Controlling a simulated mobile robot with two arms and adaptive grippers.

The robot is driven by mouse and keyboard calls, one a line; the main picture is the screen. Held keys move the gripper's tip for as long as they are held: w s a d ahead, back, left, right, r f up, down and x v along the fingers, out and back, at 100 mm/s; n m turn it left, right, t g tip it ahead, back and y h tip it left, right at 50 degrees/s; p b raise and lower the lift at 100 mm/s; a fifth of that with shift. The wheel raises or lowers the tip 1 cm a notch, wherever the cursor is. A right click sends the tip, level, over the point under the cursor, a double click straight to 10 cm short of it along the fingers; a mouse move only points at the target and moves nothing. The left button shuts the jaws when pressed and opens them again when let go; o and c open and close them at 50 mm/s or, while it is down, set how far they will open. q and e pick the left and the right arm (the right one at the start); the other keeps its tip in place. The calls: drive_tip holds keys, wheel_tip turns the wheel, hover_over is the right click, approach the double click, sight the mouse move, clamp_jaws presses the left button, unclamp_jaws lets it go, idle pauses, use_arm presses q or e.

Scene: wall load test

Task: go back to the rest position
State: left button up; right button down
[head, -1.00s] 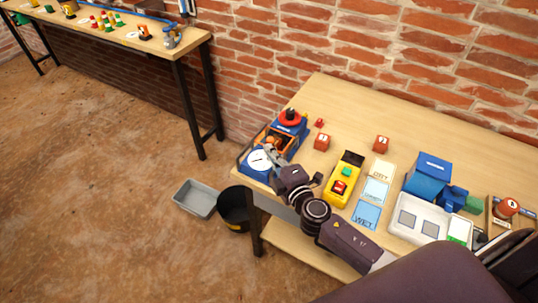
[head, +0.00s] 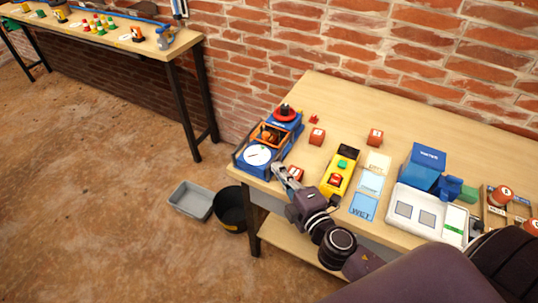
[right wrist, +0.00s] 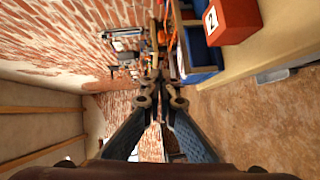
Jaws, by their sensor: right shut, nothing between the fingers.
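My right gripper (head: 278,170) is at the front left edge of the near table in the head view, beside a blue machine. Its fingers are together and hold nothing; they also show closed in the right wrist view (right wrist: 161,98). A red cube (head: 297,173) is close to the gripper on the table. A red cube marked 2 (right wrist: 234,20) shows at the top of the right wrist view, apart from the fingers. My left gripper is not in view.
The blue machine (head: 257,155) with a white dial stands at the table's left end. A yellow tester (head: 340,172), coloured cards (head: 371,182) and a white tray (head: 428,212) lie to the right. A black bucket (head: 231,208) and grey bin (head: 191,199) stand on the floor.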

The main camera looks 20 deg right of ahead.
drive_tip(key=s+d+m+g+h, duration=0.1)
drive_tip(key=m, duration=0.1)
drive_tip(key=s+d+f+m+h, duration=0.1)
drive_tip(key=d+m, duration=0.1)
drive_tip(key=m, duration=0.1)
drive_tip(key=s+d+m+g+h, duration=0.1)
drive_tip(key=d+m+h, duration=0.1)
drive_tip(key=shift+s+f+g, duration=0.15)
drive_tip(key=shift+f+g, duration=0.15)
drive_tip(key=shift+f, duration=0.05)
drive_tip(key=s+a+f+m+g+y, duration=0.1)
drive_tip(key=s+a+f+m+g, duration=0.25)
drive_tip(key=s, duration=0.35)
drive_tip(key=s+a+f+m+g+y, duration=0.1)
drive_tip(key=s+a+f+m+g, duration=0.1)
drive_tip(key=s+g, duration=0.35)
drive_tip(key=s+a+f+m+g+y, duration=0.2)
drive_tip(key=s+a+f+m, duration=0.1)
drive_tip(key=s, duration=0.5)
wheel_tip(320, 180, down, 25)
drive_tip(key=s, duration=0.1)
drive_tip(key=s+d+f+g, duration=0.1)
drive_tip(key=s+d+f, duration=0.1)
drive_tip(key=s+f, duration=0.6)
drive_tip(key=s+d+f+g, duration=0.1)
drive_tip(key=s+f, duration=0.8)
drive_tip(key=shift+s+d+f+n+h, duration=0.2)
drive_tip(key=shift+s+d+n+h, duration=0.15)
drive_tip(key=shift+s+h, duration=0.05)
